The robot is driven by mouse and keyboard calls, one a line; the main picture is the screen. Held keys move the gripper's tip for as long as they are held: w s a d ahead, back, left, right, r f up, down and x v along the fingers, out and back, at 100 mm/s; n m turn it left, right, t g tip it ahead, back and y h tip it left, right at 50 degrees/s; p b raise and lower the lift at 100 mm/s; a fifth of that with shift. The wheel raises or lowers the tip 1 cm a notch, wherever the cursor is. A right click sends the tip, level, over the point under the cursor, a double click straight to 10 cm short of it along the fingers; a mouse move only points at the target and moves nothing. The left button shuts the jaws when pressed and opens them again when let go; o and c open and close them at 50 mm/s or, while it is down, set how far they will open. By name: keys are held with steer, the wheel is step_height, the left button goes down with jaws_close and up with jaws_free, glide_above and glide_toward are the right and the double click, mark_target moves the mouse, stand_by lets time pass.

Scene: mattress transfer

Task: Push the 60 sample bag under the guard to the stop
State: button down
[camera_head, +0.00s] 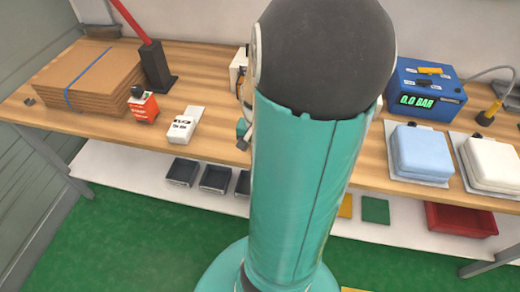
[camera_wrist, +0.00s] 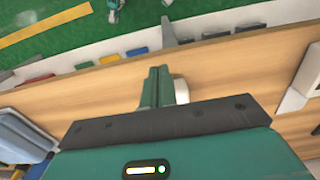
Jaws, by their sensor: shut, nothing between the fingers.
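My gripper (camera_wrist: 160,72) shows in the wrist view with its teal fingers together and nothing between them. It is over the wooden bench (camera_wrist: 100,95). A small white rounded thing (camera_wrist: 182,92) shows just behind the fingers, partly hidden. In the head view my arm covers the middle of the bench and most of the gripper. A light blue padded bag (camera_head: 420,152) and a white padded bag (camera_head: 494,162) lie on flat plates at the right. I cannot read a 60 on either one. I cannot make out the guard or the stop.
A blue box reading 0.0 BAR (camera_head: 425,90) stands behind the bags. At the left are a cardboard stack (camera_head: 92,76), a black stand with a red lever (camera_head: 157,66), a red box (camera_head: 144,107) and a white device (camera_head: 184,125). Dark bins (camera_head: 215,178) and a red bin (camera_head: 461,220) sit below.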

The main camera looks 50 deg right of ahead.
steer(key=d+f, duration=0.1)
steer(key=f, duration=0.1)
steer(key=w+d+f, duration=0.1)
steer(key=f, duration=0.1)
steer(key=d+f, duration=0.1)
steer(key=shift+w+f, duration=0.2)
steer(key=shift+f, duration=0.2)
steer(key=shift+w+d, duration=0.15)
steer(key=shift+d, duration=0.15)
steer(key=w+d, duration=0.1)
steer(key=d, duration=0.3)
steer(key=w+d, duration=0.2)
steer(key=d, duration=0.2)
steer(key=w+d, duration=0.2)
steer(key=d, duration=0.2)
steer(key=shift+w+d, duration=0.15)
steer(key=shift+w, duration=0.05)
steer(key=shift+w+d+r, duration=0.1)
steer(key=shift+d+r, duration=0.1)
steer(key=shift+d, duration=0.25)
